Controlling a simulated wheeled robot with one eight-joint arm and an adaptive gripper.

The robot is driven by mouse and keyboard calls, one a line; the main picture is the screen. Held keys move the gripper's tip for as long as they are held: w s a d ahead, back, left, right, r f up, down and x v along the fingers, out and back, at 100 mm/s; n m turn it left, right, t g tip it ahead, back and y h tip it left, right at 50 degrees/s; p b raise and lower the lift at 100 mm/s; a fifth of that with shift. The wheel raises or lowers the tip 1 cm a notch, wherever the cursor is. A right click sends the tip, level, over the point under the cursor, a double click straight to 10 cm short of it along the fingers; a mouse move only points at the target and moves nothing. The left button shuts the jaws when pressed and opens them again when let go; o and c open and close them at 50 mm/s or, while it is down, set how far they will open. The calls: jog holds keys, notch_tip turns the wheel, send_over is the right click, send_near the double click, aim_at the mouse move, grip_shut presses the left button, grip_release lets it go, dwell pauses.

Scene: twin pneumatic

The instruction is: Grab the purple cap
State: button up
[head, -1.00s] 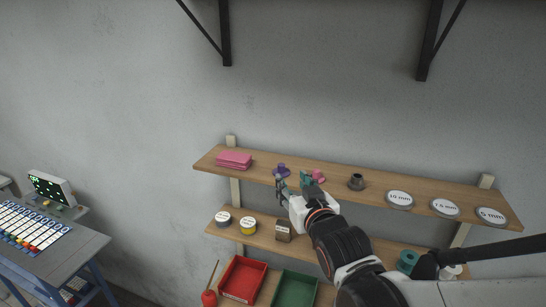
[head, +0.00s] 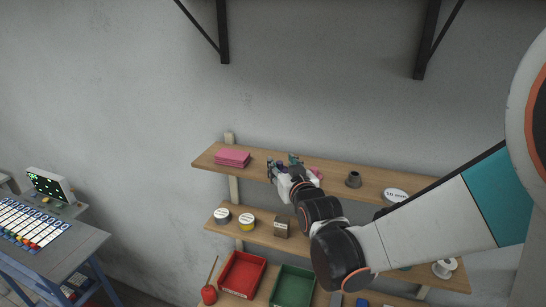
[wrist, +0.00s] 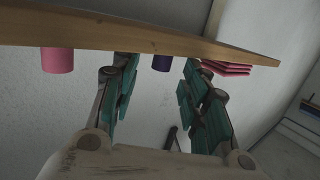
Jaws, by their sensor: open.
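The purple cap (wrist: 162,63) is on the top shelf (head: 382,182), and in the wrist view it appears upside down against the shelf. My gripper (head: 282,165) is open at the top shelf in the head view and mostly hides the cap there. In the wrist view its teal-padded fingers (wrist: 160,76) are spread to either side of the cap. The cap shows in the gap between the fingertips, and I see no contact. How deep it sits between them I cannot tell.
A pink cylindrical piece (wrist: 57,60) stands on the shelf to one side of the fingers. A pink stack (head: 232,158) is on the other side. A dark grey part (head: 353,179) and round labelled discs (head: 396,195) are farther right. A lower shelf (head: 258,232) holds tape rolls.

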jog(key=shift+w+a+f, duration=0.1)
jog(key=shift+w, duration=0.35)
jog(key=shift+c, duration=0.2)
jog(key=c, duration=0.8)
jog(key=shift+c, duration=0.2)
